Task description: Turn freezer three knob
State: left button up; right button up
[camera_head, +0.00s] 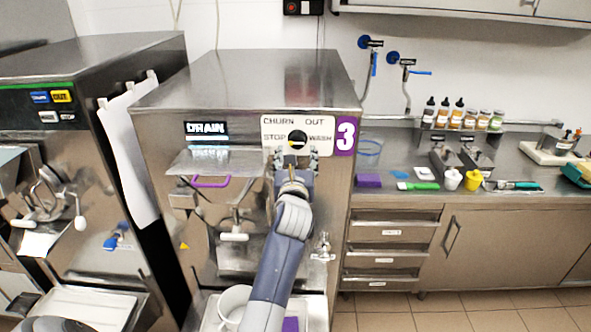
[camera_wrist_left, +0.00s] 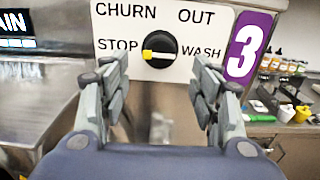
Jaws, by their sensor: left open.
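The freezer three knob (camera_wrist_left: 160,47) is a round black dial with a yellow pointer. It sits on a white label plate with CHURN, OUT, STOP and WASH, and the yellow mark faces left towards STOP. In the head view the knob (camera_head: 297,138) is on the front of freezer three (camera_head: 245,95), beside the purple 3 sign. My left gripper (camera_wrist_left: 160,92) is open, with one finger low on each side of the knob, and nothing shows between the fingers. In the head view the left gripper (camera_head: 297,155) is just below the knob. Contact cannot be told. My right gripper is out of view.
A clear lid with a purple handle (camera_head: 210,181) is left of my arm on the freezer front. A white container (camera_head: 234,303) stands below in a tray. Another freezer (camera_head: 60,95) is at left. A counter (camera_head: 400,165) with bottles and tools is at right.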

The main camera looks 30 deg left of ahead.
pick_arm(q)
jog(key=v, duration=0.6)
jog(key=shift+w, duration=0.1)
dwell(0.3)
